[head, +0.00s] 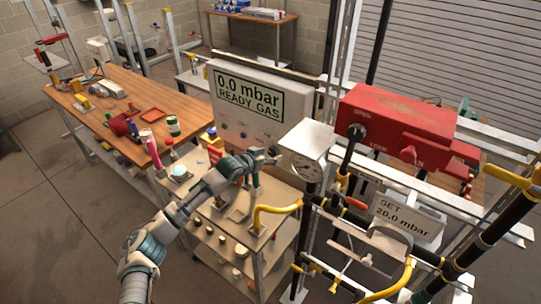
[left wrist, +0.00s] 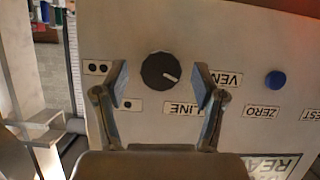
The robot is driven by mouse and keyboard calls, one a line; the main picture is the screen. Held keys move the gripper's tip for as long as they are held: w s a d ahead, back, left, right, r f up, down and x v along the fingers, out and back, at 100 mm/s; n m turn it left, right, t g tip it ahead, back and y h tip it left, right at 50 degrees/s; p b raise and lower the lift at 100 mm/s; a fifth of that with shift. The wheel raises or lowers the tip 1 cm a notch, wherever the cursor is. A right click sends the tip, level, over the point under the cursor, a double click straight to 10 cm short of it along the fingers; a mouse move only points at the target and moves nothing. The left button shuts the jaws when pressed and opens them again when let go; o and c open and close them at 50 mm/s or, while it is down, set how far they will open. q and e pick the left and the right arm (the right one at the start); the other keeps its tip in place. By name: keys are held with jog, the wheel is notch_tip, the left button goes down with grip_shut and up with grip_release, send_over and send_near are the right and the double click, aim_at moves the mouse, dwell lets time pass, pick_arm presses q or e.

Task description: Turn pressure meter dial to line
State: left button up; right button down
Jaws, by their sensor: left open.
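The pressure meter (head: 285,110) is a pale box in the head view; its screen reads "0.0 mbar READY GAS". In the left wrist view its face is upside down. The black round dial (left wrist: 160,71) has a white pointer mark toward the lower right. The LINE label (left wrist: 187,107) is below right of the dial, and the VENT label (left wrist: 226,79) is to its right. My left gripper (left wrist: 161,84) is open, with one finger on each side of the dial and visible gaps to both. In the head view, my left gripper (head: 271,156) is at the meter's lower right.
A blue ZERO button (left wrist: 275,80) sits beside the dial. A gauge box (head: 308,140) and red unit (head: 395,115) stand right of the meter. A wheeled cart (head: 225,215) is below my arm. A wooden bench (head: 95,110) is at left.

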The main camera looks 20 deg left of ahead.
pick_arm(q)
jog(key=shift+w+d+f, duration=0.1)
jog(key=shift+w+f, duration=0.2)
jog(key=shift+w, duration=0.3)
jog(key=c, duration=0.7)
jog(key=shift+s, duration=0.1)
jog(key=c, duration=0.4)
jog(key=shift+r, duration=0.1)
jog(key=shift+c, duration=0.2)
